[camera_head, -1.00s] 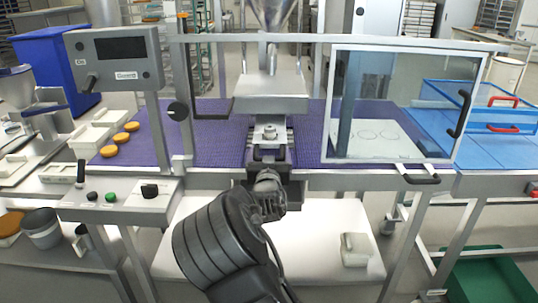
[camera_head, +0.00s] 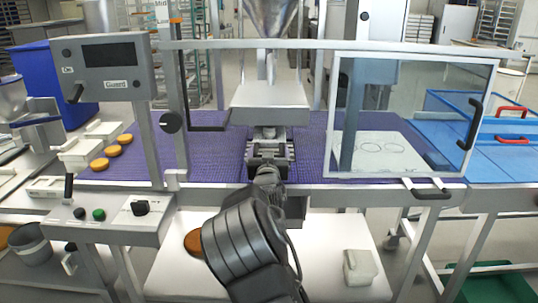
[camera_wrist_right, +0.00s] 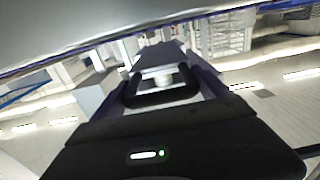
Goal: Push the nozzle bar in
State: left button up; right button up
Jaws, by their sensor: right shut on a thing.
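The nozzle bar (camera_head: 268,134) is a pale metal block with a round fitting, lying in its guide under the depositor head (camera_head: 268,102) and hopper (camera_head: 272,18). Its inner part is hidden under the head. In the right wrist view its black loop handle (camera_wrist_right: 165,98) lies straight ahead, with metal behind it. My right gripper (camera_head: 266,170) is at the front end of the bar, shut on it; the fingertips are hard to make out. My left gripper is not in view.
A purple belt (camera_head: 210,150) runs under the head. A clear guard with a black handle (camera_head: 474,122) stands to the right. A control box (camera_head: 107,218) sits front left. Orange rounds (camera_head: 113,151) lie on the belt's left. A white block (camera_head: 360,267) rests on the lower shelf.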

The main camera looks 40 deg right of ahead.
jog(key=o, duration=1.8)
jog(key=shift+w+a, duration=0.15)
jog(key=v, duration=0.8)
